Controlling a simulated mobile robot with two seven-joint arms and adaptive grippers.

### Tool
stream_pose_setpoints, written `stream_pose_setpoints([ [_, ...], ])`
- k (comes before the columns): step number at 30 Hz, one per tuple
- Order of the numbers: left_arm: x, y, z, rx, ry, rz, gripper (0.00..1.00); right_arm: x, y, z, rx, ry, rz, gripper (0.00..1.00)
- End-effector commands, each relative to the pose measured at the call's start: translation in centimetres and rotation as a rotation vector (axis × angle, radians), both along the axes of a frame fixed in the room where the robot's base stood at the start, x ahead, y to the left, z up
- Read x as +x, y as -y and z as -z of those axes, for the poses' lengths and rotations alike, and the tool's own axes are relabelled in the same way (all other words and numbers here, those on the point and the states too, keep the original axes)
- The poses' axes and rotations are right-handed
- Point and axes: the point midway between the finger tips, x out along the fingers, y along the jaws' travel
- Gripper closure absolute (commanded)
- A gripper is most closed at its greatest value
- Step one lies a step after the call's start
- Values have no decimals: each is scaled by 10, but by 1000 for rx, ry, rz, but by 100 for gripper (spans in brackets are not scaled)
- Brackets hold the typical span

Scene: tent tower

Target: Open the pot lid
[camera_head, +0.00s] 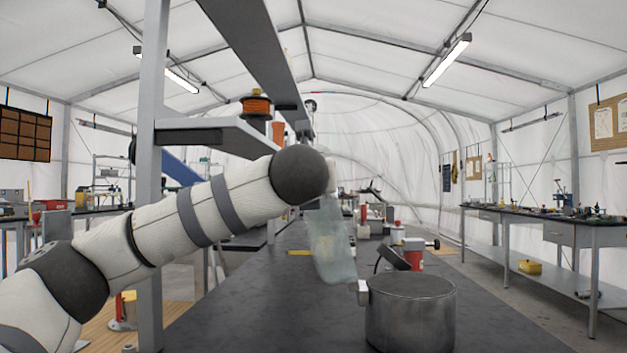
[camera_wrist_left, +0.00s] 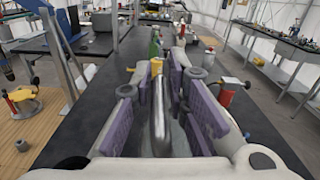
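A round metal pot (camera_head: 410,322) stands on the dark bench at the lower right of the head view. Its top looks covered by a flat grey lid (camera_head: 412,286); no lid knob is clear there. My left gripper (camera_head: 361,292) hangs from the left arm at the pot's left upper edge, mostly blurred or see-through. In the left wrist view the purple finger pads of my left gripper (camera_wrist_left: 160,115) are apart, with a shiny metal bar (camera_wrist_left: 159,118) upright between them. Gaps show beside the bar; I cannot tell whether it belongs to the lid or the pot. My right gripper is not in view.
A red can (camera_head: 414,258) and a dark tilted device stand just behind the pot. The dark bench (camera_head: 270,310) is clear to the pot's left. A grey post (camera_head: 152,180) and overhead shelf stand near my left arm.

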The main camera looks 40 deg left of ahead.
Motion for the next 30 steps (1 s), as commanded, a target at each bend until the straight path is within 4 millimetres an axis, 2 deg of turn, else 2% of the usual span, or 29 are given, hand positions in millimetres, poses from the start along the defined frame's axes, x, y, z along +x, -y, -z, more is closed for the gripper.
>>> stream_pose_setpoints([
  [8, 0, 2, -3, 10, -6, -2, 100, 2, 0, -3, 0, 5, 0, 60],
  [13, 11, 24, -21, 123, -69, -2, 100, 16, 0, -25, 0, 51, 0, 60],
  [18, 21, 36, -18, 188, -114, -3, 100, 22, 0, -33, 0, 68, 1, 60],
  [25, 22, 35, -14, 191, -117, -5, 100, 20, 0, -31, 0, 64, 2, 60],
  [26, 22, 35, -14, 191, -117, -5, 86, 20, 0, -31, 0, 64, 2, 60],
  [28, 22, 35, -14, 191, -117, -4, 70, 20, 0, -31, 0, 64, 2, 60],
  [30, 22, 35, -14, 190, -117, -3, 70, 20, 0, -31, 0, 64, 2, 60],
])
